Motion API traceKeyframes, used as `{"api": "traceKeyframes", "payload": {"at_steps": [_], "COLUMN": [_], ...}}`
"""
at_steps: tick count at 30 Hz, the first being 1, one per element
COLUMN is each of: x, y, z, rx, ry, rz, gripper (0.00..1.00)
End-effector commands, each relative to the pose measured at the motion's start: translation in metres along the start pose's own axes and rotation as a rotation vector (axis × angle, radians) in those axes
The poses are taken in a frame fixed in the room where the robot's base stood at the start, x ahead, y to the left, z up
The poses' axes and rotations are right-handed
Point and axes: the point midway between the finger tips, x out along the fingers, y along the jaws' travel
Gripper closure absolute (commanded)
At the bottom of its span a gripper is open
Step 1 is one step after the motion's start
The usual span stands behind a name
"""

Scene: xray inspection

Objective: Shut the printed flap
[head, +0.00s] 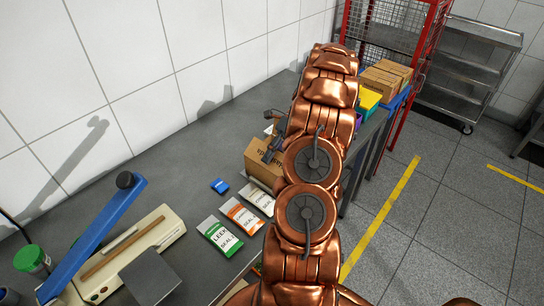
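A brown cardboard box (257,162) stands on the grey worktop, partly hidden behind my copper arm. Dark print shows along its upper edge, on what may be the printed flap. I cannot tell whether that flap is raised or lying flat. My gripper (271,150) is dark and small in the view, at the top of the box beside my arm. I cannot tell whether it touches the box, and its fingertips are too small and covered to read.
Several seal packets (220,235) lie in front of the box, near a small blue block (220,186). A sealer with a blue lever (93,239) stands at the front left. A yellow box (368,101) and cardboard cartons (386,78) are beyond my arm. The right floor is mostly clear.

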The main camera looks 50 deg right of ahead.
Motion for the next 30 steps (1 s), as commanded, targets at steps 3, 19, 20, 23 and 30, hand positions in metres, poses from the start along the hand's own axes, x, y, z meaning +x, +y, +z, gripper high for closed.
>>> {"api": "traceKeyframes", "payload": {"at_steps": [3,19,20,23,30], "x": [0.0,0.002,0.002,0.002,0.004], "y": [0.0,0.006,0.006,0.007,0.01], "z": [0.0,-0.001,-0.001,0.0,0.0], "rx": [0.0,-0.001,0.0,-0.001,-0.001], "ry": [0.0,0.0,0.0,0.0,0.001], "rz": [-0.003,-0.159,-0.171,-0.21,-0.298], "gripper": [0.71,0.71,0.71,0.71,0.71]}}
